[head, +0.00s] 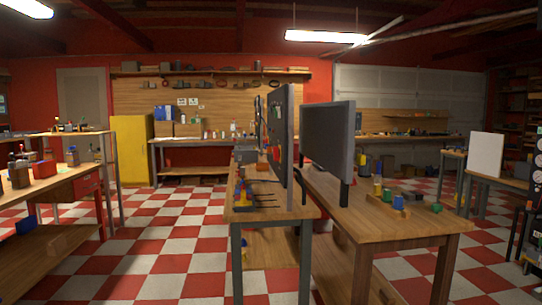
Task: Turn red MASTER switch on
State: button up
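I cannot make out a red MASTER switch in the head view. A dark upright panel (287,130) stands on the middle workbench, seen nearly edge-on, with small red items (271,154) near its left face; they are too small to identify. A dark stand with round gauge-like faces (537,177) is cut off by the right edge of the view. My gripper is not in view.
Two wooden workbenches (395,222) fill the middle, one with a grey screen-like board (328,136) and small coloured parts. Another bench (55,184) stands at left. A yellow cabinet (130,150) is at the back. Checkered floor (165,245) is open between the left and middle benches.

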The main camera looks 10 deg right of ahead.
aim_at(276, 151)
jog(key=z, duration=1.9)
jog(key=k, duration=0.1)
jog(key=u, duration=3.35)
jog(key=i, duration=1.1)
jog(key=z, duration=0.85)
